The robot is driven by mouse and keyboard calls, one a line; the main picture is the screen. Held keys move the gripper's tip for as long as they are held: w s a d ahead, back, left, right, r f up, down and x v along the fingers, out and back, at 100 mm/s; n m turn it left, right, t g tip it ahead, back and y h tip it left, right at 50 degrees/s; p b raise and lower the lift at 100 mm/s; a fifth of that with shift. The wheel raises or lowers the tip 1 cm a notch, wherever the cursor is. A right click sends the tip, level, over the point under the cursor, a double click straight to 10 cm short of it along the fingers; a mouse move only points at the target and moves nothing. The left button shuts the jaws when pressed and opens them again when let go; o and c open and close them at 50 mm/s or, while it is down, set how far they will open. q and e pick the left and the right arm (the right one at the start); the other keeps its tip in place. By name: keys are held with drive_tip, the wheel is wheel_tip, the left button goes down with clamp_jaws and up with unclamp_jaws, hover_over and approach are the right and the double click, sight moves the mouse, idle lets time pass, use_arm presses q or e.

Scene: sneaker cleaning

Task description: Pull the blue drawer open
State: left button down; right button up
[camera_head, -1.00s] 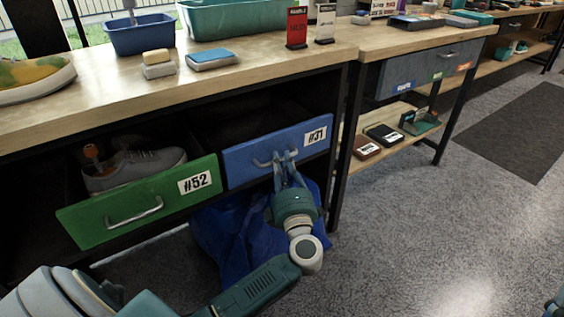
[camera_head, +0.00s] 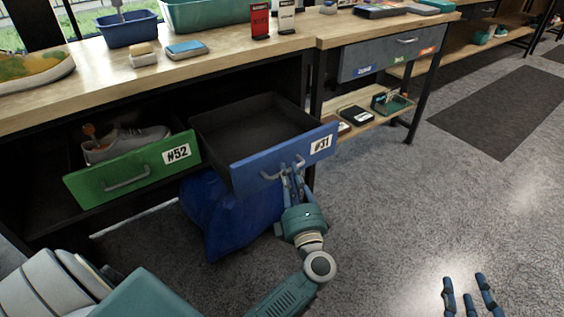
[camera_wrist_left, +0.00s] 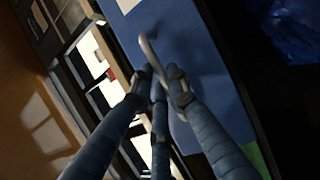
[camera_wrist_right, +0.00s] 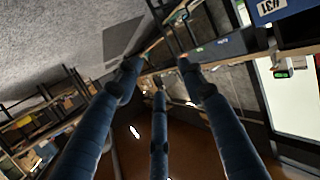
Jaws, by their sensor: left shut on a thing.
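The blue drawer (camera_head: 250,170), labelled #31, is pulled out from the workbench, and its dark inside looks empty. My left gripper (camera_head: 291,171) is shut on the drawer handle (camera_head: 273,172) at the drawer's front. In the left wrist view the fingers (camera_wrist_left: 160,82) close around the handle (camera_wrist_left: 149,52) against the blue front (camera_wrist_left: 190,45). My right gripper (camera_head: 470,290) is at the lower right of the head view, over the floor and far from the drawer. In the right wrist view its fingers (camera_wrist_right: 157,75) are spread apart with nothing between them.
A green drawer (camera_head: 130,175), labelled #52, stands partly open to the left with a grey sneaker (camera_head: 125,143) in it. A blue bag (camera_head: 225,215) lies below the blue drawer. The bench top (camera_head: 215,62) holds basins and brushes. Floor to the right is clear.

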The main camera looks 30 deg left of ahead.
use_arm(q)
drive_tip(key=shift+s+d, duration=0.35)
drive_tip(key=shift+d, duration=0.5)
drive_tip(key=shift+s+d, duration=0.35)
drive_tip(key=shift+d, duration=0.45)
drive_tip(key=shift+s+d, duration=0.35)
drive_tip(key=shift+d, duration=0.5)
use_arm(e)
drive_tip(key=shift+g+h, duration=0.3)
drive_tip(key=shift+g, duration=0.6)
drive_tip(key=shift+s+d+f, duration=0.2)
drive_tip(key=shift+s+f, duration=0.15)
drive_tip(key=shift+f, duration=0.3)
drive_tip(key=shift+s+d+f, duration=0.15)
drive_tip(key=shift+s+f, duration=0.2)
drive_tip(key=shift+f, duration=0.35)
drive_tip(key=shift+s+d+f, duration=0.2)
drive_tip(key=shift+s+f, duration=0.15)
drive_tip(key=shift+f, duration=0.3)
use_arm(q)
drive_tip(key=shift+f, duration=0.1)
drive_tip(key=c, duration=1.7)
unclamp_jaws()
drive_tip(key=shift+o, duration=0.2)
